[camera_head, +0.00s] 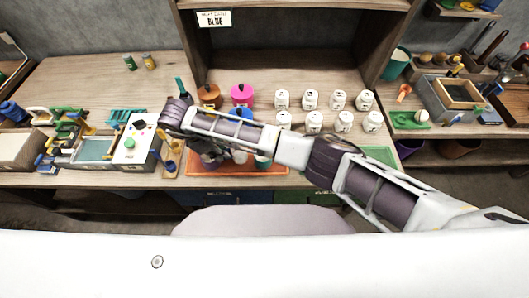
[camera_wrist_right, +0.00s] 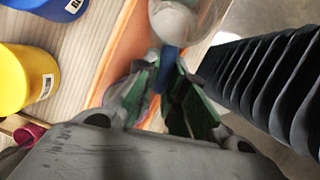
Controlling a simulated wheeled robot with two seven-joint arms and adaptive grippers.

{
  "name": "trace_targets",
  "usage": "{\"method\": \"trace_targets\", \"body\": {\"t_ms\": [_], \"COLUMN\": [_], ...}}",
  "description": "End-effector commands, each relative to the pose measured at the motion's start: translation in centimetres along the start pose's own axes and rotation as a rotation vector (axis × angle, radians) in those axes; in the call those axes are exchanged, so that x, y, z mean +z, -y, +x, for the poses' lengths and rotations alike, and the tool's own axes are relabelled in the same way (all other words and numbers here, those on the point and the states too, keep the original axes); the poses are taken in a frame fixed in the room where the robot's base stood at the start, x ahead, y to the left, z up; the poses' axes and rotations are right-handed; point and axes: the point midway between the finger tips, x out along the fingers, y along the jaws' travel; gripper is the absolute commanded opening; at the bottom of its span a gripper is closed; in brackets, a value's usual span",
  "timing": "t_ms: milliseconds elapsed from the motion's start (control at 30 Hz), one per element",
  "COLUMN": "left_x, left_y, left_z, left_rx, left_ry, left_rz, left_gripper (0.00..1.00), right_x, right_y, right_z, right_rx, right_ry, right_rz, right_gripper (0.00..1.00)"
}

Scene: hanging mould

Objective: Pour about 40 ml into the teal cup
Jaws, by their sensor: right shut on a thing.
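My right gripper (camera_wrist_right: 168,88) is shut on a blue handle-like part (camera_wrist_right: 169,68). This part meets a clear, greyish vessel (camera_wrist_right: 184,20) at the top of the right wrist view. The vessel's contents cannot be made out. In the head view my right gripper (camera_head: 218,154) is over the orange tray (camera_head: 235,171), partly hidden by my own arm. A small teal vessel (camera_head: 262,161), which looks like the teal cup, shows at the tray's right part, mostly behind my arm. My left gripper is in neither view.
Behind my arm stand a brown pot (camera_head: 209,96), a pink pot (camera_head: 242,94) and a blue pot (camera_head: 240,115). Several white labelled jars (camera_head: 310,99) stand to the right. A yellow pot (camera_wrist_right: 26,78) is close on the wrist view's left.

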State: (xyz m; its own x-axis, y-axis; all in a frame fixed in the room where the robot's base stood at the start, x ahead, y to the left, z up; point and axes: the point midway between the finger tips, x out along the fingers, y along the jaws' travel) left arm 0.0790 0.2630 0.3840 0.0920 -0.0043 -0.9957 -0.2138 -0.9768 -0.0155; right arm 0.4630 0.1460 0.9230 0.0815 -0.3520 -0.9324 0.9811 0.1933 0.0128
Motion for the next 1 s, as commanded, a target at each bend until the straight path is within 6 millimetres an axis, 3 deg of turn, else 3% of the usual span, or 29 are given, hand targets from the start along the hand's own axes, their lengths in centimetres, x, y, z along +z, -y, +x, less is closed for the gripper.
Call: {"method": "trace_targets", "body": {"t_ms": [467, 800, 1000], "left_x": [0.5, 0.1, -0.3], "left_y": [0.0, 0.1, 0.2], "left_z": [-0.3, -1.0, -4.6], "left_rx": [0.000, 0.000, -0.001], "left_ry": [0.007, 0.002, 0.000], "left_rz": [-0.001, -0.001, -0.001], "left_gripper": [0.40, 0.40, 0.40], "right_x": [0.2, 1.2, 3.9], "right_y": [0.1, 0.1, 0.1], "right_z": [0.2, 2.0, -1.4], "right_rx": [-0.012, -0.017, -0.014], "right_ry": [-0.023, -0.175, -0.308], "right_rz": [0.003, 0.011, 0.013], "right_gripper": [0.00, 0.00, 0.00]}}
